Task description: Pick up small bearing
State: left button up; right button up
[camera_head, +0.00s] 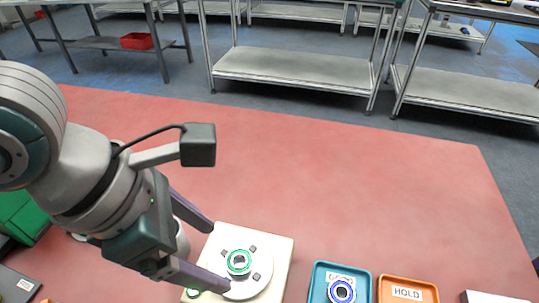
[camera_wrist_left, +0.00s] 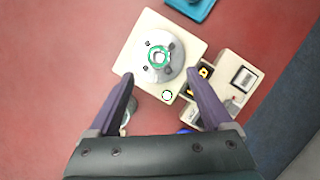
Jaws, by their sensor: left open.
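A small ring-shaped bearing with a green rim (camera_head: 239,262) lies at the centre of a round white disc on a cream plate (camera_head: 279,246). It also shows in the left wrist view (camera_wrist_left: 159,57). A smaller round green-rimmed spot (camera_wrist_left: 167,95) is near the plate's corner; I cannot tell what it is. My left gripper (camera_head: 220,258) is open, with its purple fingers spread and nothing between them. In the left wrist view its fingertips (camera_wrist_left: 161,75) lie on either side of the plate, with the bearing ahead of them. My right gripper is not seen.
A blue tray (camera_head: 315,288) holding a blue-rimmed bearing (camera_head: 342,291) and an orange tray marked HOLD (camera_head: 429,293) stand right of the plate. A cream device (camera_wrist_left: 240,62) adjoins the plate. A green bin (camera_head: 22,215) is at left. The red table's far middle is clear.

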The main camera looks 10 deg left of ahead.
aim_at(238, 261)
pick_arm(q)
jog(key=x, duration=0.5)
jog(key=shift+w+d, duration=0.3)
jog(key=shift+w, duration=0.05)
grip_shut()
dwell(0.3)
